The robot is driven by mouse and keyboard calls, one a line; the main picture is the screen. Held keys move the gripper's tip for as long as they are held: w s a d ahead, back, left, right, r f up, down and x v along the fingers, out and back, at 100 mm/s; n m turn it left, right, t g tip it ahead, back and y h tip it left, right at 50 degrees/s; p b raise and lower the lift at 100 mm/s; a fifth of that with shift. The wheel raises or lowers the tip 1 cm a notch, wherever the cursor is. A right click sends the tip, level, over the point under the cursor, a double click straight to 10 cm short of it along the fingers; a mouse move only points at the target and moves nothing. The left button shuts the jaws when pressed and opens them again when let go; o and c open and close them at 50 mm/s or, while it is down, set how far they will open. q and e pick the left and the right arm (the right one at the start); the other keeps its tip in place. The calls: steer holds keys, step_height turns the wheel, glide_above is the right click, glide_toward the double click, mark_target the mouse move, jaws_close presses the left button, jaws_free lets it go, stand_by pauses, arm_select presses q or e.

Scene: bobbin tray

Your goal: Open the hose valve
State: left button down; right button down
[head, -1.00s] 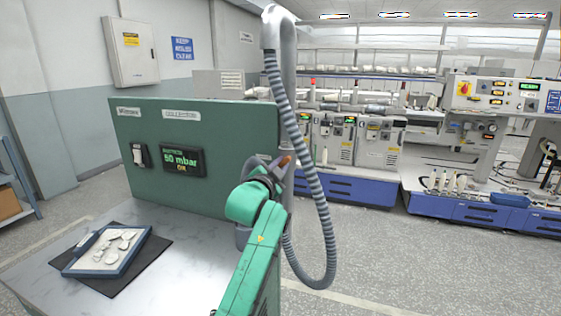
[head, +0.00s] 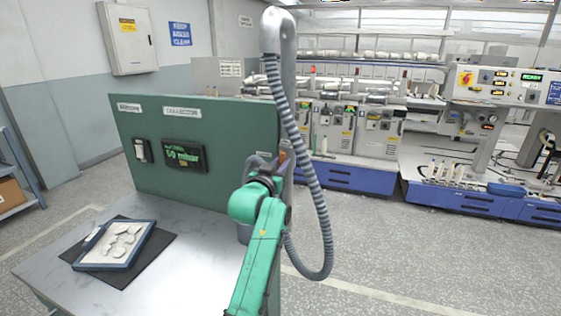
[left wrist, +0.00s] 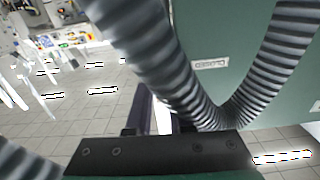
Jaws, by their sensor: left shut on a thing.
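The grey ribbed hose (head: 306,150) hangs in a long loop from a thick grey pipe (head: 279,40) at the right end of the green panel. It crosses close in front of the camera in the left wrist view (left wrist: 150,55). My left gripper (head: 278,166) is at the pipe, behind the hose's upper run, shut on what looks like the valve handle. A small orange-brown part (head: 282,157) shows at the fingertips. The rest of the valve is hidden by my gripper and the hose. An upside-down "CLOSED" label (left wrist: 210,64) is on the panel. My right gripper is out of view.
The green panel (head: 225,130) carries a switch (head: 143,151) and a display (head: 184,156) reading about 50 mbar. A blue-rimmed tray (head: 87,267) with pale pieces lies on a black mat on the marbled table (head: 195,265). Floor right of the hose is clear.

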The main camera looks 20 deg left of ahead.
arm_select(q)
steer(key=shift+f+n, duration=0.1)
steer(key=shift+n, duration=0.2)
steer(key=c, duration=0.8)
jaws_free()
steer(key=s+b, duration=0.3)
steer(key=s, duration=1.1)
steer(key=shift+s+a, duration=0.3)
steer(key=shift+a, duration=0.15)
